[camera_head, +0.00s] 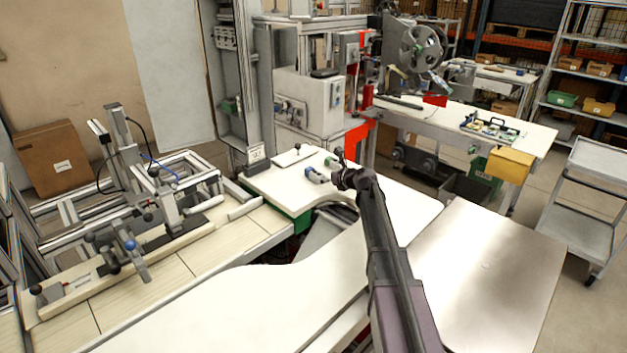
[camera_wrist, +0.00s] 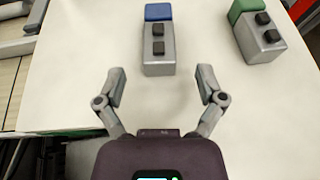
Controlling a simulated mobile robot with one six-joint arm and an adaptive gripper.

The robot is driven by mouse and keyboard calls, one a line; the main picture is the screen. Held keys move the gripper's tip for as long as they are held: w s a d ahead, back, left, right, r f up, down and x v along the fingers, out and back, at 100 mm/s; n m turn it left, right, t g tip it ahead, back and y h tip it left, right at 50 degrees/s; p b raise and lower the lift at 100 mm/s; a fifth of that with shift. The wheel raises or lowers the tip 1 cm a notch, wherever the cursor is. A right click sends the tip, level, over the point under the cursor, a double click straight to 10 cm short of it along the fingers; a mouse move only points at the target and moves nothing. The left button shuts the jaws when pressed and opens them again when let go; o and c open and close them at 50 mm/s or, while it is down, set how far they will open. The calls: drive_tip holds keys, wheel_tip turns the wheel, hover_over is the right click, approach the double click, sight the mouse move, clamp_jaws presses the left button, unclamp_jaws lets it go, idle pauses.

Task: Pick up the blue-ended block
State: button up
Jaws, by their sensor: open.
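The blue-ended block (camera_wrist: 159,48) is a grey block with a blue end and two dark buttons on top. It lies on the white table in the wrist view, ahead of my gripper (camera_wrist: 162,88) and roughly between the lines of its fingers. My gripper is open and empty, with a gap between its fingertips and the block's near end. In the head view the blue-ended block (camera_head: 316,175) lies on the white tabletop just left of my gripper (camera_head: 341,165).
A similar green-ended block (camera_wrist: 258,35) lies to the right in the wrist view. It shows behind the blue-ended one in the head view (camera_head: 332,163). A white plate with a dark knob (camera_head: 293,156) lies farther left. The white worktop (camera_head: 290,290) nearer me is clear.

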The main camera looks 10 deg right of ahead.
sight(315, 172)
drive_tip(key=shift+w+a+f, duration=0.2)
drive_tip(key=shift+w+a, duration=0.1)
drive_tip(key=shift+w, duration=0.15)
drive_tip(key=shift+w, duration=0.1)
drive_tip(key=shift+r+b+x, duration=0.2)
drive_tip(key=shift+b+x, duration=0.65)
drive_tip(key=shift+x, duration=1.75)
clamp_jaws()
drive_tip(key=shift+r, duration=0.2)
wheel_tip(315, 172, up, 3)
drive_tip(key=p, duration=0.3)
drive_tip(key=shift+f, duration=0.1)
drive_tip(key=s+d+r+p, duration=0.2)
drive_tip(key=s, duration=1.4)
drive_tip(key=shift+d, duration=0.1)
